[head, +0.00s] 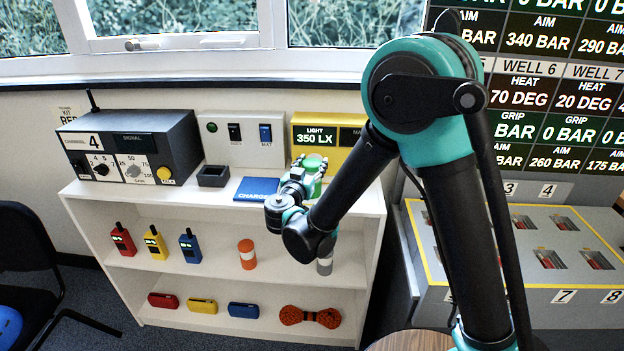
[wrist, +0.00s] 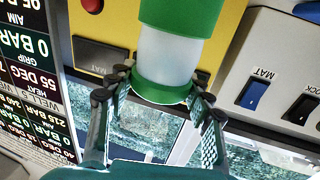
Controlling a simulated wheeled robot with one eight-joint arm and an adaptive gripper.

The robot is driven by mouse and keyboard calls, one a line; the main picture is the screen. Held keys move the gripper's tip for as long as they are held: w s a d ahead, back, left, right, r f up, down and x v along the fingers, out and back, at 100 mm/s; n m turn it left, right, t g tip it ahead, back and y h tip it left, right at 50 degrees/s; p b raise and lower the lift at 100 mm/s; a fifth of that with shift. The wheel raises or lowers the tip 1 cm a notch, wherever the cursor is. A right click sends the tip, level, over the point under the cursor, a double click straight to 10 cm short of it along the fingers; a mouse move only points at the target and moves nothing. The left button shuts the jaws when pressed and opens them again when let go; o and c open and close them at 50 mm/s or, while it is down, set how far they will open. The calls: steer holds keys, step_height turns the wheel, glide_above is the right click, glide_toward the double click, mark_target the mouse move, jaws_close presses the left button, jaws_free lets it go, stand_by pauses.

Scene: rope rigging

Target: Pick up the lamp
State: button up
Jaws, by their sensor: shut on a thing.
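The lamp (head: 314,186) is a cylinder with green ends and a pale, translucent middle. In the wrist view the lamp (wrist: 170,50) stands between the fingers, with its lower green rim near the fingertips. My gripper (head: 298,185) is at the top of the white shelf unit, in front of the yellow light meter box, and partly hides the lamp. In the wrist view my gripper (wrist: 155,98) is shut on the lamp, with fingers on both sides. I cannot tell whether the lamp touches the surface below it.
The white shelf unit (head: 190,196) carries a radio box (head: 130,150), a small black tray (head: 213,176), a blue charger mat (head: 255,190) and the yellow meter box (head: 325,137). An orange-and-white cylinder (head: 247,254) stands on the middle shelf. A grey console (head: 540,245) is at right.

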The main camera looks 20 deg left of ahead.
jaws_close()
steer(key=shift+r, duration=0.1)
